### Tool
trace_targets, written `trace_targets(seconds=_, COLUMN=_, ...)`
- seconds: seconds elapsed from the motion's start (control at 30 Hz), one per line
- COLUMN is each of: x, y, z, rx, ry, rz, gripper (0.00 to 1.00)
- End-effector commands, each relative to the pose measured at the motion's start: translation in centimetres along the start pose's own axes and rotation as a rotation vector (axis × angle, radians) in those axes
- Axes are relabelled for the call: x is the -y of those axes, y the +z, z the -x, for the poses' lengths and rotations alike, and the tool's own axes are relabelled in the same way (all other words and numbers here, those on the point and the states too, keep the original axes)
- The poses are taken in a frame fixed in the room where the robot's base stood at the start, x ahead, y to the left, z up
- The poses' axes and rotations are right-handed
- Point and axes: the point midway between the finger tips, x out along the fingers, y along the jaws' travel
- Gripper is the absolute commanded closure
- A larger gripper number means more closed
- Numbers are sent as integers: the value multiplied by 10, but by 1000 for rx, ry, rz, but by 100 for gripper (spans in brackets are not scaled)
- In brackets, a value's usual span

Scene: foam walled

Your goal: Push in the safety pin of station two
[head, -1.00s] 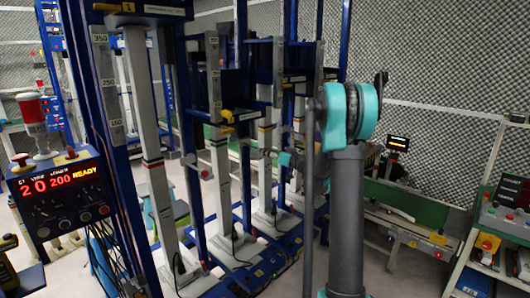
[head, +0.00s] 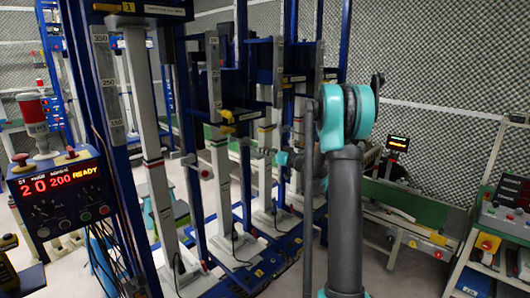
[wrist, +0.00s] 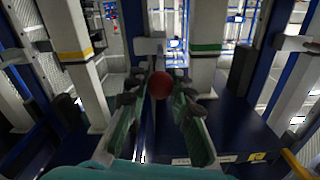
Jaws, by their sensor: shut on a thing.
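In the wrist view, a round red knob (wrist: 160,85), the head of a safety pin, sits between the fingers of my gripper (wrist: 159,103). The fingers are shut on it from both sides. Behind the knob is a light grey bracket (wrist: 150,47) on the rig; the pin's shaft is hidden behind the knob. In the head view my gripper (head: 264,154) is small, among the rig's columns and partly covered by my arm; the knob it holds cannot be made out there.
A test rig with blue uprights (head: 244,90) and grey columns (head: 156,170) stands ahead. Another red knob (head: 205,173) is on a nearer upright. A control box (head: 62,195) reading READY is at left. A green-topped conveyor (head: 410,200) is at right.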

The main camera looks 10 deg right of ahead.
Motion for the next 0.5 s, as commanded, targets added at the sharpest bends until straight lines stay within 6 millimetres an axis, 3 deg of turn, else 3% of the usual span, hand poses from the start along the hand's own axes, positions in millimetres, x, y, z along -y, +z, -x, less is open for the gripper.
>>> trace_targets(seconds=0.2, x=0, y=0, z=-8, rx=0, ry=-1, rz=0, gripper=100)
trace_targets(seconds=0.5, x=0, y=0, z=-74, rx=0, ry=-1, rz=0, gripper=100)
